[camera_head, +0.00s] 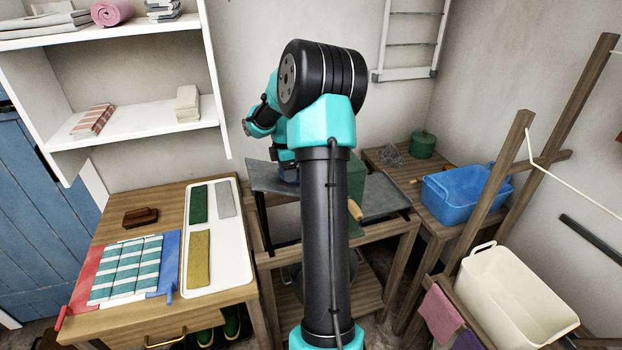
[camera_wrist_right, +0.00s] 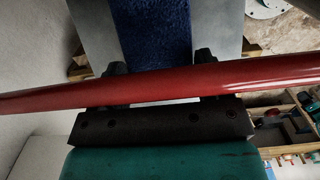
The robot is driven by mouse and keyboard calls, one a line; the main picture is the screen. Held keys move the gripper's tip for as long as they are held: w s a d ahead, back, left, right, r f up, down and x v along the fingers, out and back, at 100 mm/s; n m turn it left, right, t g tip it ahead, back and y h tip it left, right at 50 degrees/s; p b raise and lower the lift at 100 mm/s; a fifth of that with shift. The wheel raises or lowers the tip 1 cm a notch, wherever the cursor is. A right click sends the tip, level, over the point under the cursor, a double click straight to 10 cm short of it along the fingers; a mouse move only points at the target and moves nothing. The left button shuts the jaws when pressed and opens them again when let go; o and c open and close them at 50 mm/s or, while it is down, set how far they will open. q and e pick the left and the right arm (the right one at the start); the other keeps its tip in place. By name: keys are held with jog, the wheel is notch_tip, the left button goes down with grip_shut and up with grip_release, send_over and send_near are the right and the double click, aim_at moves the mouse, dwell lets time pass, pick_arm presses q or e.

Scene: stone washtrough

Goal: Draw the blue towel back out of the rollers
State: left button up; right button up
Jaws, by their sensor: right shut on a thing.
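The blue towel (camera_wrist_right: 156,45) runs away from my right gripper as a dark, fuzzy strip over a grey metal surface in the right wrist view. In the head view only a small blue patch (camera_head: 290,174) shows below the gripper. The rollers are not clearly seen; my arm hides much of the green housing (camera_head: 356,180). My left gripper is out of view.
At left, a wooden table (camera_head: 165,200) bears a white tray (camera_head: 234,274) with folded cloths, a striped cloth (camera_head: 125,268) and a brush (camera_head: 140,217). At right stand a blue basket (camera_head: 462,198), a cream tub (camera_head: 510,300) and a wooden rack (camera_head: 492,190).

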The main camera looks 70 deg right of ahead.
jog(key=w+a+r, duration=0.6)
jog(key=w+a, duration=0.1)
jog(key=w, duration=0.3)
jog(key=shift+w+a, duration=0.2)
jog(key=shift+a, duration=0.2)
dwell(1.8)
jog(key=shift+r, duration=0.2)
jog(key=shift+r, duration=2.95)
